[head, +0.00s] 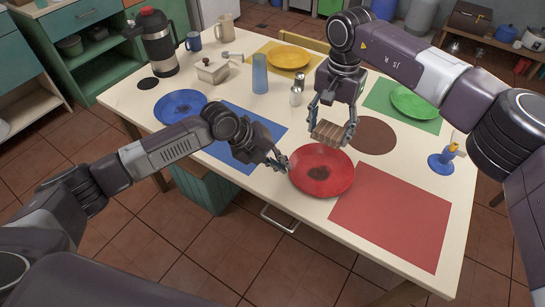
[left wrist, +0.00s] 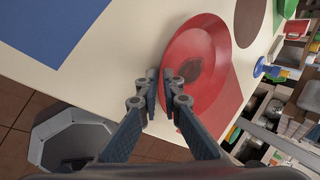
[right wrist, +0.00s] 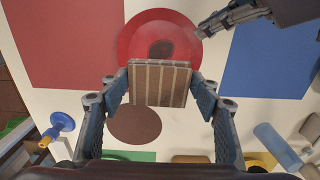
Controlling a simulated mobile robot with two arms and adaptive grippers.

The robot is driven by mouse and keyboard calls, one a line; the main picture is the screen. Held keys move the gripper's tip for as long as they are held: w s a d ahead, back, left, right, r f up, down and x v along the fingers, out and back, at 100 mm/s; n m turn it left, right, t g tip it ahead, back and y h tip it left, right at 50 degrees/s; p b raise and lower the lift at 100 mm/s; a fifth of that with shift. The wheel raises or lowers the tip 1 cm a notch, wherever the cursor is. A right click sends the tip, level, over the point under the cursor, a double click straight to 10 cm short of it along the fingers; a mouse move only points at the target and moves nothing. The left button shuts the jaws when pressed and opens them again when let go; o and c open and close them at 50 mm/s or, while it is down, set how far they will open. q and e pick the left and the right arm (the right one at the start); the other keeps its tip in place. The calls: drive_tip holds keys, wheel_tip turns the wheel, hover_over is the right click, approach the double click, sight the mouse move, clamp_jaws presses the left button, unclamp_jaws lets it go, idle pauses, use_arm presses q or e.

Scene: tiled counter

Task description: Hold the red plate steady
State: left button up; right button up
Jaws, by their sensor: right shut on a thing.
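The red plate (head: 321,171) lies on the counter, partly over the red mat's corner, with a dark stain (head: 322,175) near its middle. My left gripper (head: 284,164) is at the plate's left rim. In the left wrist view, its fingertips (left wrist: 161,82) are close together with a narrow gap at the rim; whether they grip it is unclear. My right gripper (head: 333,128) is shut on a brown striped block (right wrist: 160,83), just beyond the plate's far edge in the head view. The red plate (right wrist: 158,22) also shows past the block in the right wrist view.
The red mat (head: 390,215) is bare at the front right. A brown round mat (head: 373,136) lies beyond the plate. A blue cup (head: 260,74), shakers (head: 296,95) and a blue candle holder (head: 440,163) stand on the table. Blue, yellow and green plates lie farther away.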

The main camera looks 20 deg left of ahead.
sight(287, 175)
use_arm(q)
drive_tip(key=shift+x, duration=1.55)
clamp_jaws()
